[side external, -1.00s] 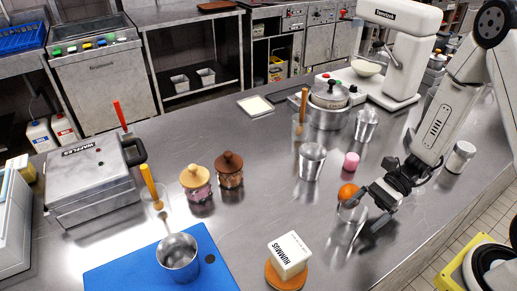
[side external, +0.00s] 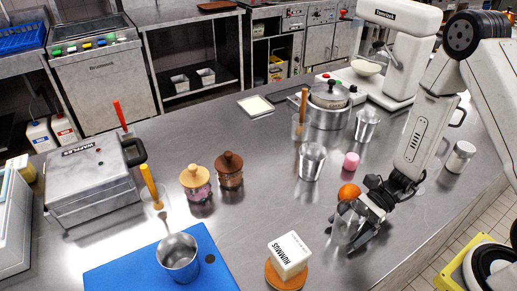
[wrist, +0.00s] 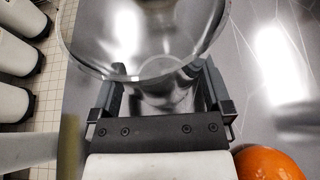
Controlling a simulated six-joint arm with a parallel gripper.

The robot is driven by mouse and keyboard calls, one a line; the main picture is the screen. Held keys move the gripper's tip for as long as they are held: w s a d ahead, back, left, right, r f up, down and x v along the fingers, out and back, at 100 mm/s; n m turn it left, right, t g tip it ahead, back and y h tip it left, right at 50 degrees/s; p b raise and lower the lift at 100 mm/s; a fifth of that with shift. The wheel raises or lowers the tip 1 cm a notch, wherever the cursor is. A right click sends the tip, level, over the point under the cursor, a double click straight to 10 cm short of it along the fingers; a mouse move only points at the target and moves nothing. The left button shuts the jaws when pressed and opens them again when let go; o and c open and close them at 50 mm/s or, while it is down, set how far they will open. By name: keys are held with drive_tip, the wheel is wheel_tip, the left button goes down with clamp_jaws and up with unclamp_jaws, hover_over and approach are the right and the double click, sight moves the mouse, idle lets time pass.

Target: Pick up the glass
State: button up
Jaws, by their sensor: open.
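The clear glass (side external: 344,232) stands on the steel counter near its front edge, and its outline is faint. In the wrist view its round rim (wrist: 145,79) fills the upper middle. My gripper (side external: 358,236) is open and low at the glass, coming from the right. In the wrist view the two fingers of my gripper (wrist: 160,92) show on either side of the glass's lower part. I cannot tell whether either finger touches the glass.
An orange (side external: 349,192) lies right beside my gripper. A pink cylinder (side external: 351,161) and metal cups (side external: 312,163) stand behind. A white box (side external: 289,254) sits on a round wooden board to the left. The counter between the box and the jars (side external: 197,184) is clear.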

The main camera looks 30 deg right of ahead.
sight(348, 224)
drive_tip(key=shift+c, duration=0.2)
idle(0.3)
drive_tip(key=c, duration=1.1)
drive_tip(key=shift+r, duration=0.15)
drive_tip(key=shift+r, duration=4.9)
